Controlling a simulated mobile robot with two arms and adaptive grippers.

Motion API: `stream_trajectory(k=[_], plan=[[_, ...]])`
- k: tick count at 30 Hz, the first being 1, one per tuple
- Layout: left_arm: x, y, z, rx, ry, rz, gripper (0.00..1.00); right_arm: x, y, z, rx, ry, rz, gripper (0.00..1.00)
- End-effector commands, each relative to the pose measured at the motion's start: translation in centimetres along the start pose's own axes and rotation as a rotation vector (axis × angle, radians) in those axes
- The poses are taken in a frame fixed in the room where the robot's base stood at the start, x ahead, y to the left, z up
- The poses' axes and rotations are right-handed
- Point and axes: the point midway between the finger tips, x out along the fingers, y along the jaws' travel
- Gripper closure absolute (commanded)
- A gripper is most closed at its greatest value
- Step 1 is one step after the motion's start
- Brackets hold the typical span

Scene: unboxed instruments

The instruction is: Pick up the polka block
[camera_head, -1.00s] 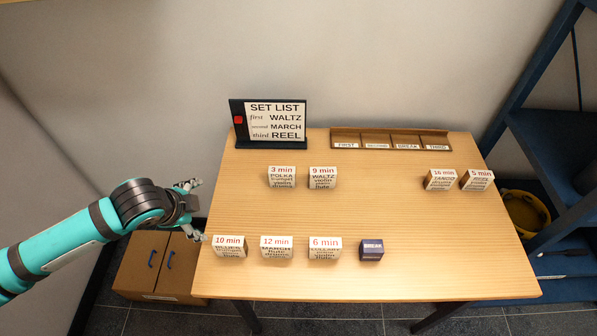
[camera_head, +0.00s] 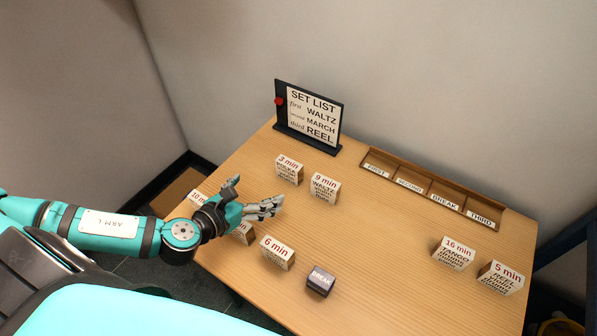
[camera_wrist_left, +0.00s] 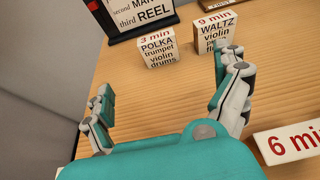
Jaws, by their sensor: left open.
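The polka block (camera_head: 289,170) is a small white block marked "3 min" with POLKA and instrument names under it. It stands upright on the table near the set list sign. In the left wrist view the polka block (camera_wrist_left: 158,49) is ahead, just beyond the gap between my fingers. My left gripper (camera_head: 251,194) is open and empty over the table, in front of the polka block and apart from it; it also shows in the left wrist view (camera_wrist_left: 168,92). My right gripper is not in view.
The waltz block (camera_head: 325,188) stands close to the right of the polka block. The set list sign (camera_head: 308,117) is behind. A slotted tray (camera_head: 480,210) lies along the back edge. The 6 min block (camera_head: 277,253), break block (camera_head: 320,281), tango block (camera_head: 454,252) and reel block (camera_head: 500,277) stand apart.

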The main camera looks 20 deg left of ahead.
Motion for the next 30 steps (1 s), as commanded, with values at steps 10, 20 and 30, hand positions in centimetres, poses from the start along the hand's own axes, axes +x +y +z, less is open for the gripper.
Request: stream_trajectory(k=[10,20,30], plan=[[7.6,0.0,0.3,-0.008,-0.005,0.003,0.02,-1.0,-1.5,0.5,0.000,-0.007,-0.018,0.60],[11.0,0.1,0.2,-0.007,-0.002,0.002,0.02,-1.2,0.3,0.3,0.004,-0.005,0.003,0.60],[15.5,0.1,0.0,-0.009,-0.002,0.003,0.02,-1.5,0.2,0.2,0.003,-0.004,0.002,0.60]])
